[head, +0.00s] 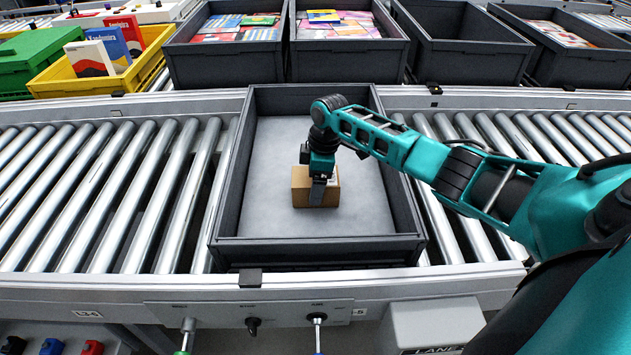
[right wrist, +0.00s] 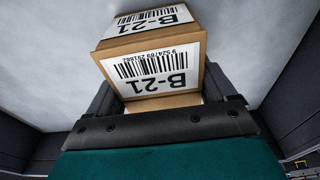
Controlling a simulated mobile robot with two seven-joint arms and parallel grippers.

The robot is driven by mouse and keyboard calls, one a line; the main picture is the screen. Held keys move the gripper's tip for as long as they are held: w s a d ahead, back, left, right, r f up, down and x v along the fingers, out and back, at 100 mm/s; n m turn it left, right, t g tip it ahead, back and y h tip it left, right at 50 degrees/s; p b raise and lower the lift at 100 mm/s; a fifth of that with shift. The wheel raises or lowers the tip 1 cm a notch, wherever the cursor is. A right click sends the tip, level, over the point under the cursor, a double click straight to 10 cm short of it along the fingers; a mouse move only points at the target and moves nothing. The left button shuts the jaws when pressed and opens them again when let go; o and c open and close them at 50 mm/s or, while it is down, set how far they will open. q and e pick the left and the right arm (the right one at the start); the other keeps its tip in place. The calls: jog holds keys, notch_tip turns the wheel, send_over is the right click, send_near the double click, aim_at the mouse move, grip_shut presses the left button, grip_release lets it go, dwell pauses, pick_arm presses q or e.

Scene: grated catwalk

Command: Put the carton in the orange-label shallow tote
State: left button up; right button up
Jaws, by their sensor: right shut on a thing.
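A small brown carton (head: 301,188) is inside a dark grey tote (head: 318,250) on the roller conveyor, near the tote's middle. My right gripper (head: 319,188) comes down over the carton from above and is shut on it. In the right wrist view the carton (right wrist: 160,70) sits between the fingers and shows white B-21 barcode labels. I cannot tell whether its underside touches the tote floor. No orange label can be made out on this tote. My left gripper is not in view.
Behind the conveyor stand dark totes with flat colourful goods (head: 228,25), an empty-looking dark tote (head: 465,55), and a yellow crate (head: 72,86) with boxes beside a green one (head: 35,60). Knobs (head: 253,322) line the front panel. The rollers on both sides are clear.

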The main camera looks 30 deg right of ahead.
jog(key=shift+r, duration=0.1)
jog(key=o, duration=1)
jog(key=shift+r, duration=0.2)
jog(key=r, duration=0.4)
jog(key=d+r+p, duration=0.1)
jog(key=r, duration=0.2)
jog(key=s+r, duration=0.1)
jog(key=r, duration=0.3)
jog(key=shift+d+r+p, duration=0.25)
jog(key=shift+r+p, duration=0.05)
jog(key=shift+s+f, duration=0.1)
